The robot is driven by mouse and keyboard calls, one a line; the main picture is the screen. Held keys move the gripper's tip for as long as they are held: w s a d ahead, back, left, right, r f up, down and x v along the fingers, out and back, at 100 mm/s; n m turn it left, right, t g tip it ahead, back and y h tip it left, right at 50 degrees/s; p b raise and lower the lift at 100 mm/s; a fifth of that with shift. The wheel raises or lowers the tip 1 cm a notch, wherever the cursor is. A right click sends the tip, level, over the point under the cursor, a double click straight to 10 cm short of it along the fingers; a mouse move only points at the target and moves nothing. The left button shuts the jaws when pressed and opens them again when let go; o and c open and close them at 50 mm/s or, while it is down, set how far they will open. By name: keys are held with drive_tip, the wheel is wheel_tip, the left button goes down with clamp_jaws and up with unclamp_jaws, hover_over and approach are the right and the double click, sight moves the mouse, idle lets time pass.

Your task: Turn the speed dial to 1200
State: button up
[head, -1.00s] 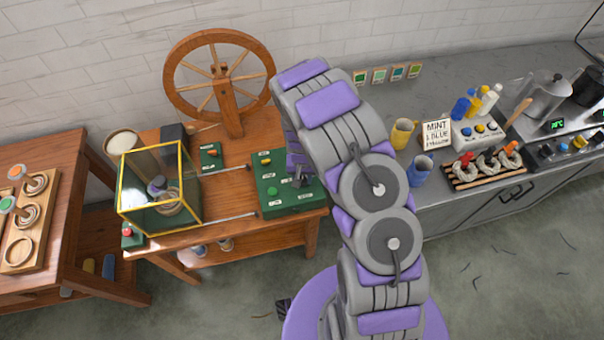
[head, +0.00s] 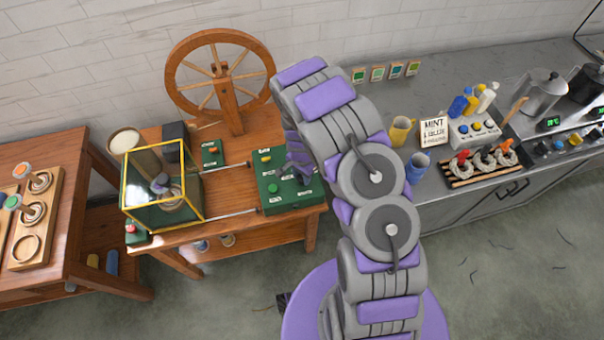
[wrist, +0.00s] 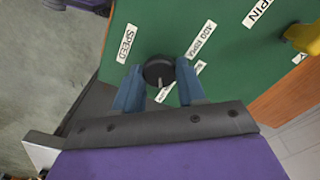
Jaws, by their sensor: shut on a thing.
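The speed dial (wrist: 158,70) is a small black round knob with a pale pointer mark, on the green control panel (wrist: 170,25). A white SPEED label (wrist: 127,43) is beside it. My gripper (wrist: 159,84) has its two blue fingers on either side of the dial, shut on it. The pointer mark faces toward my gripper's palm. Small white RPM labels lie around the dial, partly hidden by a finger, and their numbers are not clear. In the head view the green panel (head: 275,207) is on the wooden table, and my arm hides the dial.
A yellow knob (wrist: 303,38) is near a SPIN label on the panel. A yellow-framed glass box (head: 160,212) and a wooden wheel (head: 221,84) stand on the same table. A grey counter (head: 440,195) with mugs is to the right.

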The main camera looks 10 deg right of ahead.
sight(301, 176)
idle(0.4)
drive_tip(key=o, duration=1.1)
drive_tip(key=shift+a, duration=0.1)
drive_tip(key=shift+c, duration=0.2)
wheel_tip(301, 176, up, 17)
drive_tip(key=p, duration=0.1)
drive_tip(key=shift+r+p, duration=0.15)
drive_tip(key=shift+p, duration=0.2)
